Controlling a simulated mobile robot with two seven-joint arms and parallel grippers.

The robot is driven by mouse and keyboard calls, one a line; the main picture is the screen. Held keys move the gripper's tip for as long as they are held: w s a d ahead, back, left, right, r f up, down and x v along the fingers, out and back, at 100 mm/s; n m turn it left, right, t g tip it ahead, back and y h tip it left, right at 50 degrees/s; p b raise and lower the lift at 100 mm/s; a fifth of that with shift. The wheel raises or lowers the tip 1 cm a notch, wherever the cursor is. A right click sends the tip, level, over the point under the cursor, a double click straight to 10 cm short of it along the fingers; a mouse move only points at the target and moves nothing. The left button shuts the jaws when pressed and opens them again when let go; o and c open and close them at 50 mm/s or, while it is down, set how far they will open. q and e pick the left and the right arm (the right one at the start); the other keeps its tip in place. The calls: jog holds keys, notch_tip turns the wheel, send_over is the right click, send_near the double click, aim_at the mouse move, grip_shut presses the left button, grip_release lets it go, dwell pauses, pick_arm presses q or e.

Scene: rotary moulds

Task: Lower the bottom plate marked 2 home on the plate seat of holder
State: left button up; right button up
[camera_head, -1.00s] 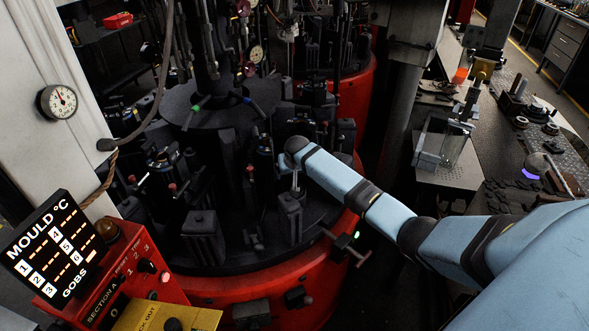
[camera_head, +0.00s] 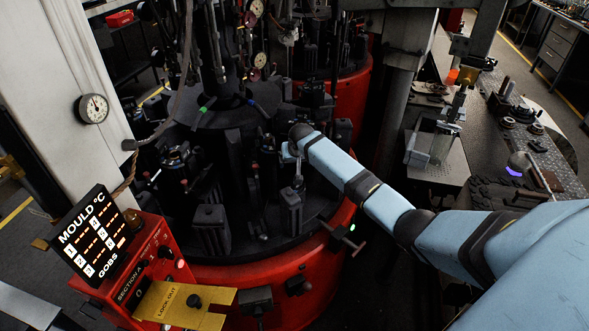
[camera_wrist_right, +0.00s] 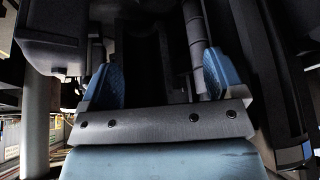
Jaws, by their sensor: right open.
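My right arm reaches in from the right in the head view, over the dark rotary mould table (camera_head: 265,250). Its gripper (camera_head: 297,178) points down among the dark mould holders and is small and partly hidden there. In the right wrist view its two blue fingers (camera_wrist_right: 158,82) are spread apart, with a dark upright channel-like part between and beyond them. No plate shows clearly between the fingers. I cannot make out the bottom plate marked 2 or the plate seat in the dark. My left gripper is not in view.
A red control box (camera_head: 150,262) with a mould temperature display (camera_head: 93,232) and a yellow lock-out plate (camera_head: 183,303) stands at the front left. A white column with a gauge (camera_head: 93,108) is at the left. A bench (camera_head: 480,145) with parts lies at the right.

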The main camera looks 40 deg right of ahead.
jog(key=shift+w+d+r, duration=0.1)
jog(key=shift+r, duration=0.1)
notch_tip(320, 180, up, 7)
dwell(1.0)
jog(key=shift+f, duration=0.15)
dwell(0.3)
